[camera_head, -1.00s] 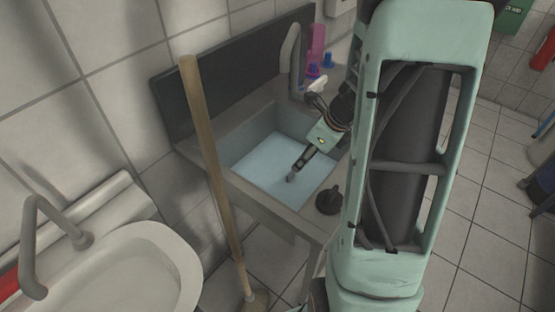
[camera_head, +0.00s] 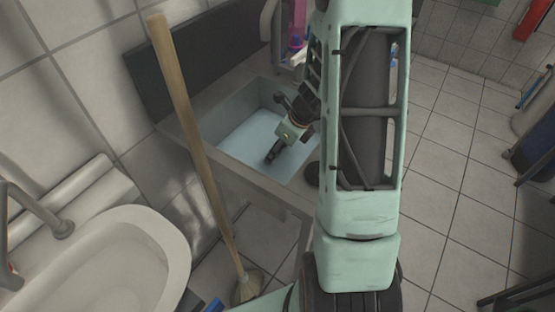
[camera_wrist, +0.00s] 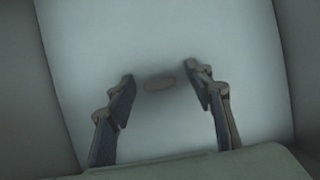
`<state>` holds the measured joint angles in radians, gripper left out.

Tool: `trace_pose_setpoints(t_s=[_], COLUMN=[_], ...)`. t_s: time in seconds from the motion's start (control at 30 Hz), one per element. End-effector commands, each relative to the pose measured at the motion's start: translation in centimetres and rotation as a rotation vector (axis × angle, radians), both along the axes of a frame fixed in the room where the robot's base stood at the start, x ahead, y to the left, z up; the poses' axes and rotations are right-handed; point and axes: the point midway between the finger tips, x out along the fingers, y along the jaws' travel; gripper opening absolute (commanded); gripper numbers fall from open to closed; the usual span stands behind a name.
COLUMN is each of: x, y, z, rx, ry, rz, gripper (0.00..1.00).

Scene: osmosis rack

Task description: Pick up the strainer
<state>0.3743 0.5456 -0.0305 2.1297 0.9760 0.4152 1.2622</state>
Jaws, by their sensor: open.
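My gripper (camera_head: 271,157) reaches down into the sink basin, fingers low over its pale blue floor. In the wrist view my gripper (camera_wrist: 159,76) is open, with one finger at each side. A small brownish oval piece (camera_wrist: 160,84) lies between the fingertips, apart from both, with a dark shadow around it. It may be the strainer, but it is too small and dim to be sure. In the head view my gripper hides that spot.
The sink basin (camera_head: 225,127) has raised walls close around my gripper. A dark round object (camera_head: 312,173) on the sink's front rim is partly hidden by my arm. A white washbasin (camera_head: 120,250) stands at lower left.

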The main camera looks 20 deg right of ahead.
Motion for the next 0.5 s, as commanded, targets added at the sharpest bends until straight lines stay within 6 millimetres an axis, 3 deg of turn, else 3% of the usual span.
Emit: trace_pose_setpoints(t_s=[0.27,0.5], x=[0.18,0.17], y=[0.01,0.03], z=[-0.35,-0.33], rx=[-0.002,-0.002], ry=[-0.001,-0.001], rz=[-0.001,-0.001], gripper=[0.48,0.23])
